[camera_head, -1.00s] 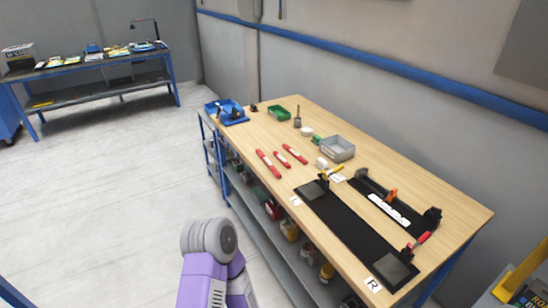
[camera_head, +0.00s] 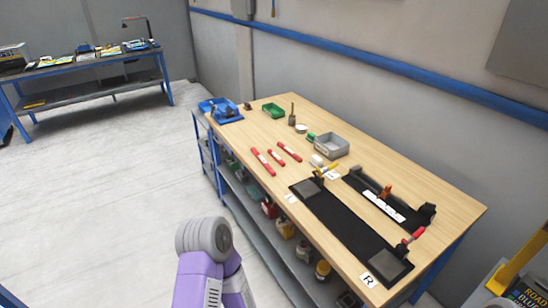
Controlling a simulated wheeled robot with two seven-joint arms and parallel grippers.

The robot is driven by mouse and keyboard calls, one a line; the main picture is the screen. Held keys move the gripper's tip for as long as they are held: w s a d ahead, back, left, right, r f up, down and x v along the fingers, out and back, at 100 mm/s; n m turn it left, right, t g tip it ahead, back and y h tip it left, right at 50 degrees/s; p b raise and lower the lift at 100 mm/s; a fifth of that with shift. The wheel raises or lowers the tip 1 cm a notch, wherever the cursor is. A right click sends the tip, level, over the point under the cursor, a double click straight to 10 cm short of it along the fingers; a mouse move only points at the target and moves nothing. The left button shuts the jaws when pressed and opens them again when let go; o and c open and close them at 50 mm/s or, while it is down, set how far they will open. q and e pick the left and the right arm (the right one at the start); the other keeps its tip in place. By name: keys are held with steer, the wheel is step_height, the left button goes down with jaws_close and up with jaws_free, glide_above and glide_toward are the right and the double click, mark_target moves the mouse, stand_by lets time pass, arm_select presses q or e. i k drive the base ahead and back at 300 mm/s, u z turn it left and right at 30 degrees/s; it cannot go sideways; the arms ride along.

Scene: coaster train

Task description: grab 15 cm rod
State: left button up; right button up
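Three red rods lie on the wooden workbench (camera_head: 440,187), near its front edge left of the middle. The longest-looking rod (camera_head: 262,162) is on the left, a short rod (camera_head: 276,157) is in the middle, and another rod (camera_head: 290,152) is on the right. Pale marks show on them, too small to read, so I cannot tell which is 15 cm. Neither of my grippers is in view. Only a purple and grey link of my arm shows at the bottom, in front of the bench and apart from the rods.
Behind the rods stand a grey bin (camera_head: 331,145), a green tray (camera_head: 273,110) and a blue holder (camera_head: 222,110). A black mat marked R (camera_head: 345,225) and a black fixture (camera_head: 390,200) lie to the right. Shelves below hold bottles. The floor (camera_head: 110,200) at left is clear.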

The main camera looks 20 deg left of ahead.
mark_target(272, 152)
steer(key=k, duration=0.65)
steer(key=u, duration=0.75)
steer(key=i, duration=0.6)
steer(key=u, duration=0.8)
steer(key=i, duration=0.85)
steer(key=z, duration=0.8)
steer(key=i, duration=0.45)
steer(key=u, duration=0.45)
steer(key=k, duration=1.2)
steer(key=u, duration=1.3)
steer(key=i, duration=0.75)
steer(key=z, duration=0.05)
